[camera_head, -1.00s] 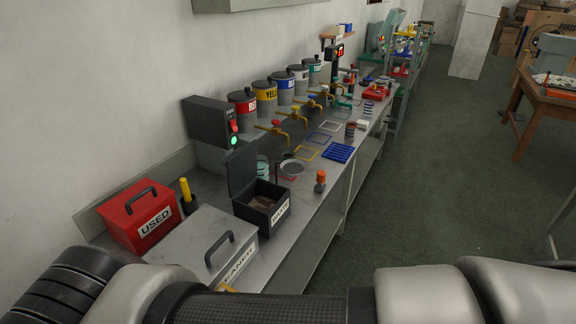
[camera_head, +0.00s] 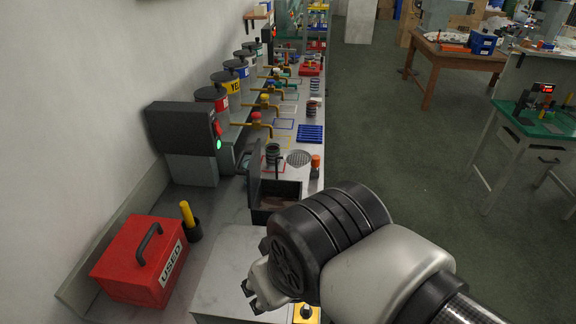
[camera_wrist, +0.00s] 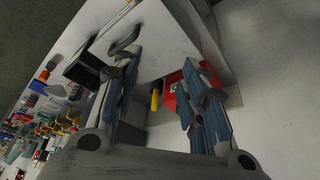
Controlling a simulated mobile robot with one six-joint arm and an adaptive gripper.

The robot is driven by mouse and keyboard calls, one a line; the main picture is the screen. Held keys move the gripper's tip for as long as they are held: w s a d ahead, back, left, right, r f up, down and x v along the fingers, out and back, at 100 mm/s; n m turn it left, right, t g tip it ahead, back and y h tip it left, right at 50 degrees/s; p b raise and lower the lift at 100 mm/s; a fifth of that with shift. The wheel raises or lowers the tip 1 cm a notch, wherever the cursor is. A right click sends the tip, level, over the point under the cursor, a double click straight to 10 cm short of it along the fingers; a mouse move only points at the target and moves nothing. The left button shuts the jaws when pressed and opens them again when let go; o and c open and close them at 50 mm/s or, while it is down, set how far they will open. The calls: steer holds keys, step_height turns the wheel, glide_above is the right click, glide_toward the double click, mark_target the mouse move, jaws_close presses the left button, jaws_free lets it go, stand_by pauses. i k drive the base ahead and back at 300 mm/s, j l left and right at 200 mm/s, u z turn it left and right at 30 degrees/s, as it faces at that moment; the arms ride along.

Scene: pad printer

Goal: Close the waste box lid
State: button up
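The waste box (camera_head: 262,216) is a small black open-topped box on the bench. Its black lid (camera_head: 254,183) stands up on the left side, so the box is open, with something brownish inside. My arm covers its right front part in the head view. In the wrist view a dark box (camera_wrist: 82,69), seemingly the waste box, lies left of the fingers. My gripper (camera_head: 251,296) is in front of the waste box, over the pale metal box, apart from the lid. The wrist view shows the gripper fingers (camera_wrist: 160,88) spread, with nothing between them.
The pale metal box (camera_head: 222,268) lies under my gripper; its handle (camera_wrist: 125,40) shows in the wrist view. A red USED box (camera_head: 130,262) and a yellow-handled tool (camera_head: 187,213) stand to the left.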

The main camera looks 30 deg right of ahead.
mark_target(253, 173)
steer(key=i+j+z, duration=0.15)
steer(key=j+z, duration=0.3)
steer(key=i+j+z, duration=0.1)
steer(key=j+z, duration=0.75)
steer(key=i+j, duration=0.1)
steer(key=j, duration=0.3)
